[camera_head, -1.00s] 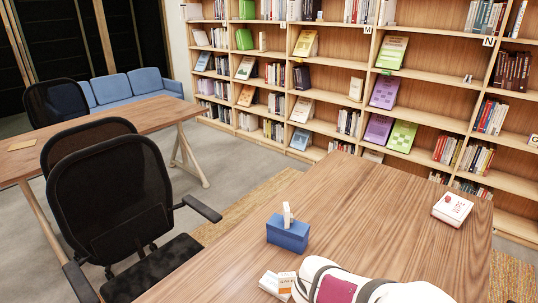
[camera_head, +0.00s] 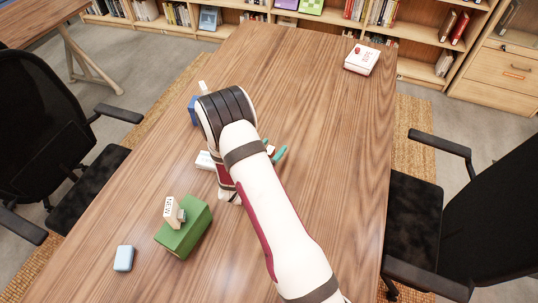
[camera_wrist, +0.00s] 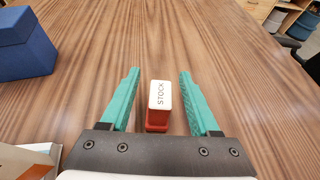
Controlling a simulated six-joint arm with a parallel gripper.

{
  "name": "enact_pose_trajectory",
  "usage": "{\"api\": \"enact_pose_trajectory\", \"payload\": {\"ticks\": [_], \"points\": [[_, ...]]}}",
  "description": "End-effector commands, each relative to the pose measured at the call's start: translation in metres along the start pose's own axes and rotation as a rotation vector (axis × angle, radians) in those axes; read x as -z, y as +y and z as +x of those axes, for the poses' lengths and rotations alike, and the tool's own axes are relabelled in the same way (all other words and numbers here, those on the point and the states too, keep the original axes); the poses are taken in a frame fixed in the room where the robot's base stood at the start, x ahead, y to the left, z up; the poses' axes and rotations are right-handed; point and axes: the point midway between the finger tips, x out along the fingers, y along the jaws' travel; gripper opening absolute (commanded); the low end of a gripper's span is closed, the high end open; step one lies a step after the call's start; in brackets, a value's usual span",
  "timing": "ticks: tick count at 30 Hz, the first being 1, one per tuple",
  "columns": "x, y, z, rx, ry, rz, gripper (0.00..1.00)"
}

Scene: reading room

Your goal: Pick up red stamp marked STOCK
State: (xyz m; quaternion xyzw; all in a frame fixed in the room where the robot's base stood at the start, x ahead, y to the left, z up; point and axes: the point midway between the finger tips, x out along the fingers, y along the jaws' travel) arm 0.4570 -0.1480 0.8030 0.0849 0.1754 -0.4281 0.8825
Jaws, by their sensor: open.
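The red stamp (camera_wrist: 160,120) stands on the wooden table in the wrist view, its white top marked STOCK. My gripper (camera_wrist: 159,80) is open, with one teal finger on each side of the stamp and a gap to each. In the head view my arm hides most of my gripper; one teal finger (camera_head: 280,154) shows beside the arm. A small white and red bit next to that finger may be the stamp.
A blue box (camera_wrist: 25,48) and a pale box (camera_wrist: 28,162) are left of my gripper. A white box (camera_head: 362,60) is far right. Right of my gripper is clear.

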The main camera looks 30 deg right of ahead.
Motion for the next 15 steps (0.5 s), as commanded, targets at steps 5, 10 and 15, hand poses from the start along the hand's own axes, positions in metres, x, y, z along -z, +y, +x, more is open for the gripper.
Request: {"api": "enact_pose_trajectory", "payload": {"ticks": [5, 10, 15], "points": [[0.0002, -0.0008, 0.0184, 0.0, 0.002, -0.001, 0.62], [0.0005, -0.0009, 0.0182, 0.0, 0.003, -0.003, 0.62], [0.0008, -0.001, 0.0179, 0.001, 0.004, -0.004, 0.32]]}}
